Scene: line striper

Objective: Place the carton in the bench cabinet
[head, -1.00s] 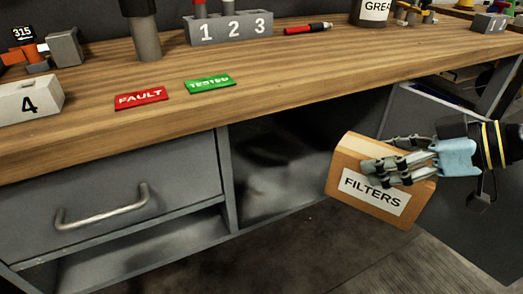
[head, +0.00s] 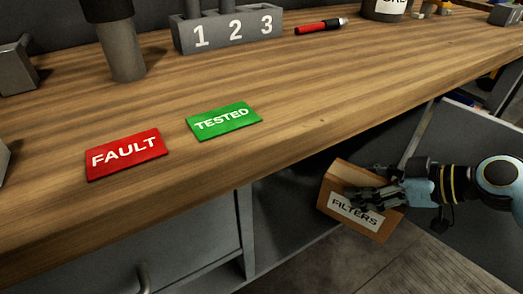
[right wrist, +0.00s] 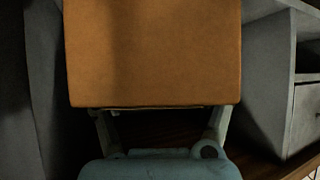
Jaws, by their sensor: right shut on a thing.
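The carton (head: 345,182) is a brown box with a white FILTERS label. My right gripper (head: 368,197) is shut on it and holds it tilted, below the bench top's front edge. In the right wrist view the carton (right wrist: 155,52) fills the upper middle, and the gripper's fingers (right wrist: 163,122) go behind it. The bench cabinet (head: 285,200) is the dark open space under the bench top. The carton is at its front opening; how far inside it reaches, I cannot tell. The cabinet's grey door (head: 465,140) stands open at the right. My left gripper is not in view.
The wooden bench top (head: 330,95) overhangs the cabinet. On it lie a red FAULT sign (head: 126,154) and a green TESTED sign (head: 223,120). A numbered grey block (head: 230,29) and a red pen (head: 320,27) lie farther back. A drawer (head: 130,250) is left of the cabinet.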

